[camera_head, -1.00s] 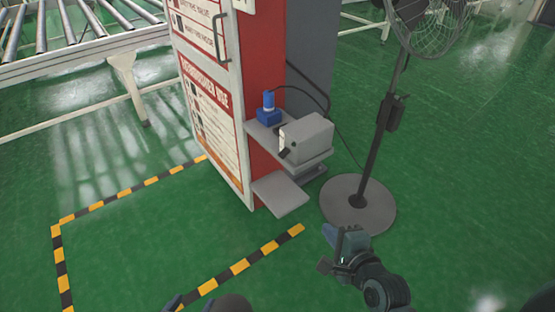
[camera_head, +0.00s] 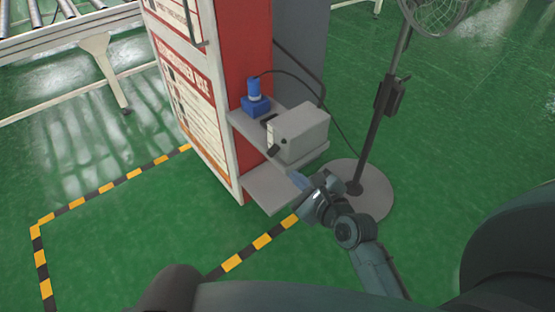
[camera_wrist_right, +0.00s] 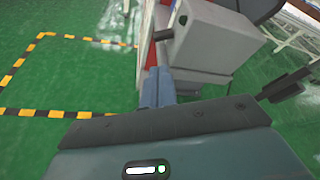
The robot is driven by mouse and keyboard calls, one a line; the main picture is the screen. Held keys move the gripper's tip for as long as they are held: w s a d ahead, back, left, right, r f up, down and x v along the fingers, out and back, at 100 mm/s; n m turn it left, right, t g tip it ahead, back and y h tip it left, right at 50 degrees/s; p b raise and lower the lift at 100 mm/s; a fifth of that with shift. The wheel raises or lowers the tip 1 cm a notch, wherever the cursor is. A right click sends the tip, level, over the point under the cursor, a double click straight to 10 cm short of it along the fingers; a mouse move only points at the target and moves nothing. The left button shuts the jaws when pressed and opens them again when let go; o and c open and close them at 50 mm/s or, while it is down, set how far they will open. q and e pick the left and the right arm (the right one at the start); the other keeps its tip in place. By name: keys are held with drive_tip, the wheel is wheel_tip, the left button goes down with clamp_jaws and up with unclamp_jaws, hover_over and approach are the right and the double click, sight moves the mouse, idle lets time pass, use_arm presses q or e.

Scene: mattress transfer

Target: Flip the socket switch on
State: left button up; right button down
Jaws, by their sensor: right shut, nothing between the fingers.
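The grey socket box (camera_head: 300,134) sits on a small shelf on the side of the red and white cabinet. Its dark switch lever (camera_head: 274,150) sticks out from the near left face of the box. The box (camera_wrist_right: 215,42) and the lever (camera_wrist_right: 183,20) also show in the right wrist view. My right gripper (camera_head: 299,181) is shut and empty, below and a little right of the lever, apart from it. Its fingers (camera_wrist_right: 158,76) point toward the lower part of the box in the right wrist view. My left gripper is not in view.
A blue plug connector (camera_head: 255,97) with a black cable stands behind the box. A lower grey shelf (camera_head: 268,190) is close to my right gripper. A floor fan (camera_head: 372,140) stands to the right. The cabinet (camera_head: 190,95) is left, and striped tape marks the green floor.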

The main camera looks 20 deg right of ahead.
sight(278, 161)
drive_tip(key=b+x, duration=0.1)
drive_tip(key=x, duration=0.8)
drive_tip(key=shift+w+f, duration=0.1)
drive_tip(key=shift+w, duration=0.4)
